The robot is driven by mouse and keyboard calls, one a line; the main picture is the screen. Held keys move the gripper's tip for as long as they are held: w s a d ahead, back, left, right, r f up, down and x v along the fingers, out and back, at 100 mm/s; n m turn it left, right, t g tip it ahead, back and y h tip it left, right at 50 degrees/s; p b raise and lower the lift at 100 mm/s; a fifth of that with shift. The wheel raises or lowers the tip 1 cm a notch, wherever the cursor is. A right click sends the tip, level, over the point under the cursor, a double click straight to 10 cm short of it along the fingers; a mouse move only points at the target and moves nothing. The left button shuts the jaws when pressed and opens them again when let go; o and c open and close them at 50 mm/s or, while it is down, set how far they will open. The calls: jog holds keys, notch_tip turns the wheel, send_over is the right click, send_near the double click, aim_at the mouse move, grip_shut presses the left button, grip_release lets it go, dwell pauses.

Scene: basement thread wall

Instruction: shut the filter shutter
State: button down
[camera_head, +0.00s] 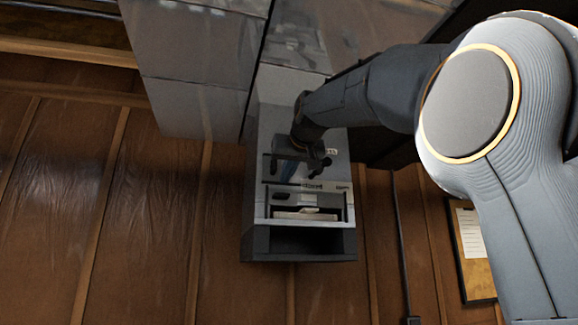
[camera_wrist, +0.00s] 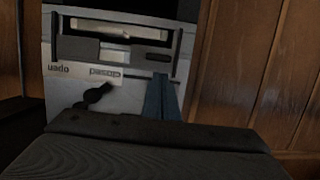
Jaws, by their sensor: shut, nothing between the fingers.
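A grey filter unit (camera_head: 258,190) hangs on the wall below grey ductwork. In its front is a dark framed opening with a pale flat piece (camera_head: 304,215) inside. A grey panel, which looks like the shutter (camera_wrist: 78,48), covers only part of this opening, and dark gaps show around it. My gripper (camera_head: 288,178) is in front of the unit's face, above the opening in the head view. In the wrist view its blue fingers (camera_wrist: 161,78) are together and empty, below and right of the panel, close to the face. I cannot tell whether they touch it.
A dark knob (camera_wrist: 93,97) stands out from the face left of my fingers. Large grey ducts (camera_head: 195,80) are above the unit. Wood-panelled wall (camera_head: 160,210) surrounds it. A clipboard (camera_head: 470,250) hangs to the right. The space below the unit looks clear.

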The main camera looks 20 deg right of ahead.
jog(key=p+x, duration=0.1)
jog(key=x, duration=0.4)
jog(key=shift+p, duration=0.4)
jog(key=shift+f, duration=0.1)
